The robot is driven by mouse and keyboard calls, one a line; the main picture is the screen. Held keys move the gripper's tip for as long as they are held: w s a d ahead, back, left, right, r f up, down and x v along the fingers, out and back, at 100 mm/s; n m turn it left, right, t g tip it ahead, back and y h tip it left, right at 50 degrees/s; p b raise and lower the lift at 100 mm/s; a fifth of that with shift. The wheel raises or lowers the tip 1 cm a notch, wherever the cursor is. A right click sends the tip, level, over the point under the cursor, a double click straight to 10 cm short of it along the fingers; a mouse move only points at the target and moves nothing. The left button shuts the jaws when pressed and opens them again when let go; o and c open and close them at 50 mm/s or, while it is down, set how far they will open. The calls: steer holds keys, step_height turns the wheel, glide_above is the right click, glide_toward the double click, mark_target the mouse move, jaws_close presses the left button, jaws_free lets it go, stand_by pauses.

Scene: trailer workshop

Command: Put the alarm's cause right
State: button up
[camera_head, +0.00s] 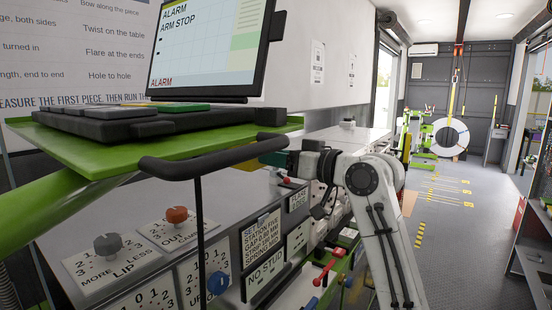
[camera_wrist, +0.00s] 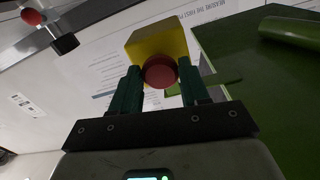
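A monitor (camera_head: 207,45) in the head view reads "ALARM ARM STOP", with "ALARM" in red below. In the wrist view a yellow box (camera_wrist: 152,41) carries a round red button (camera_wrist: 160,72). The box shows only as a sliver of yellow (camera_head: 246,165) under the green shelf in the head view. My gripper (camera_wrist: 160,85) points at the button, its two green fingers on either side of it. The fingers are apart, with hardly any gap to the button; I cannot tell whether they touch it. The gripper (camera_head: 275,158) is partly hidden behind a dark handlebar in the head view.
The green shelf (camera_head: 95,150) with a keyboard is close above the gripper. The dark handlebar (camera_head: 210,158) crosses in front. Below is a sloped panel with a grey knob (camera_head: 108,244), an orange knob (camera_head: 177,214) and a blue knob (camera_head: 218,283). Free floor (camera_head: 470,245) lies right.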

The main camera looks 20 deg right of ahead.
steer(key=o, duration=0.4)
steer(key=shift+s+d, duration=0.1)
steer(key=b+v, duration=0.3)
steer(key=v, duration=0.7)
steer(key=shift+s+d, duration=0.2)
steer(key=shift+s, duration=0.1)
